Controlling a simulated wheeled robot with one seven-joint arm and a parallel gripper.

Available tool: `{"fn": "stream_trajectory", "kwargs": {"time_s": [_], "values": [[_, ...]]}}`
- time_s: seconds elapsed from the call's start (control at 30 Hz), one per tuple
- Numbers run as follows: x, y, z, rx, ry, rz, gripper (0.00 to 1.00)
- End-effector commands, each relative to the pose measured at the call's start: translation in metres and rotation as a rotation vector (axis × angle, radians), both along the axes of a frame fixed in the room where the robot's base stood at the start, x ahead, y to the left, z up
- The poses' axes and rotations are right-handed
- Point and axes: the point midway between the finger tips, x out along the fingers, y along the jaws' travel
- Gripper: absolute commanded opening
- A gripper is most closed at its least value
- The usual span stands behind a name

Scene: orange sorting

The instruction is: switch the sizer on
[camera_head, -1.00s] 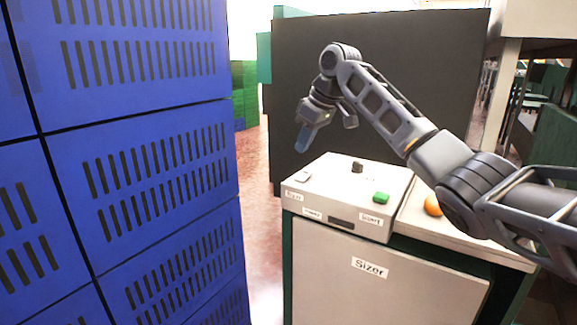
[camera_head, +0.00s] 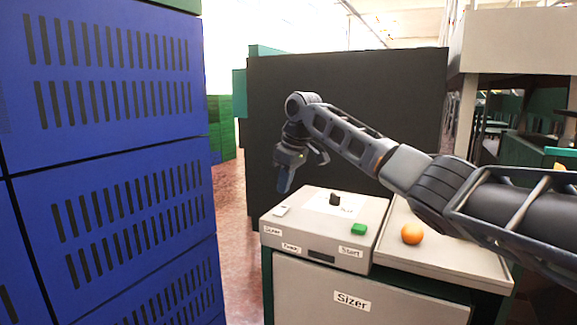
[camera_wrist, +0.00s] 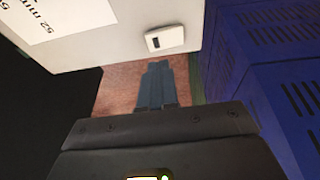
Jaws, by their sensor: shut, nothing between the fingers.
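The sizer (camera_head: 370,295) is a pale cabinet labelled "Sizer" with a light control box (camera_head: 310,232) on top. At the box's left end is a small white switch (camera_head: 282,211); it also shows in the wrist view (camera_wrist: 165,39), with a dark slot on its face. A black knob (camera_head: 335,199) stands towards the back, and a green button (camera_head: 359,229) sits at the right above a "Start" label. My gripper (camera_head: 284,186) is shut and empty, pointing down above the switch's end of the box, apart from it. In the wrist view its fingertips (camera_wrist: 156,68) are just below the switch.
Stacked blue crates (camera_head: 110,150) fill the left side, with a narrow strip of reddish floor (camera_head: 232,210) between them and the sizer. A dark panel (camera_head: 345,120) stands behind. An orange (camera_head: 411,234) lies on the pale surface right of the control box.

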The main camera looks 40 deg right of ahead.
Motion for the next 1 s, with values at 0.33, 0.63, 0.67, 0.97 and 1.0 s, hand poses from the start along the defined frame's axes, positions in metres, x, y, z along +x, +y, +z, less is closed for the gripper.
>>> {"fn": "stream_trajectory", "kwargs": {"time_s": [0.33, 0.63, 0.67, 0.97, 1.0], "values": [[0.001, -0.005, -0.036, -0.001, 0.000, -0.001, 0.00], [0.001, -0.005, -0.038, -0.001, -0.001, 0.000, 0.00], [0.001, -0.005, -0.038, -0.001, -0.001, 0.000, 0.00], [0.002, -0.003, -0.041, 0.094, 0.033, -0.002, 0.00], [0.002, -0.003, -0.043, 0.104, 0.036, -0.001, 0.00]]}}
